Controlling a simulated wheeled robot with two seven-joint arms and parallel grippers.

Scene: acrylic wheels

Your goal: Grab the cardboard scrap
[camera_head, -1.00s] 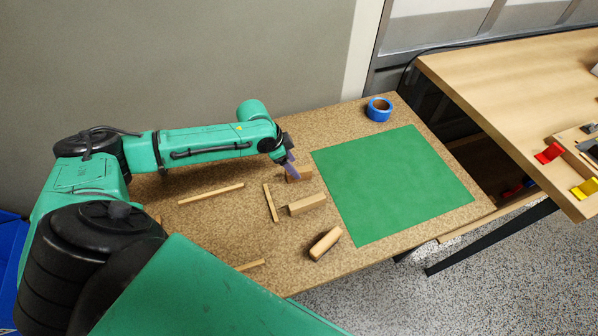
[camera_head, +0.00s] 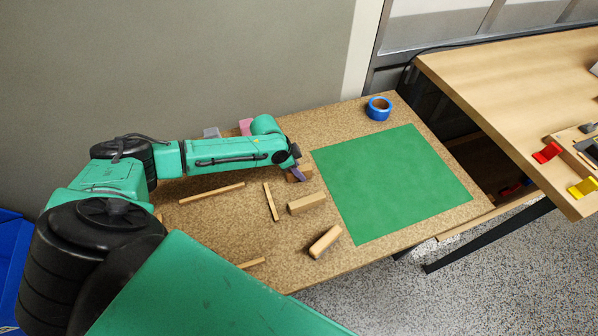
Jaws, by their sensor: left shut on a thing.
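My left gripper (camera_head: 298,175) is low over the brown speckled table (camera_head: 225,215), left of the green mat. It is shut on a small tan piece (camera_head: 305,172), which looks like the cardboard scrap; the fingers and wrist hide part of it. The piece is at table level, and I cannot tell whether it is lifted. My right gripper is not in view.
Tan blocks (camera_head: 307,204) (camera_head: 325,241) and thin strips (camera_head: 212,194) (camera_head: 271,201) lie near the gripper. The green mat (camera_head: 390,185) is bare. Blue tape (camera_head: 379,108) sits at the back. Pink (camera_head: 246,126) and grey items show behind my arm. A wooden table (camera_head: 500,85) stands right.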

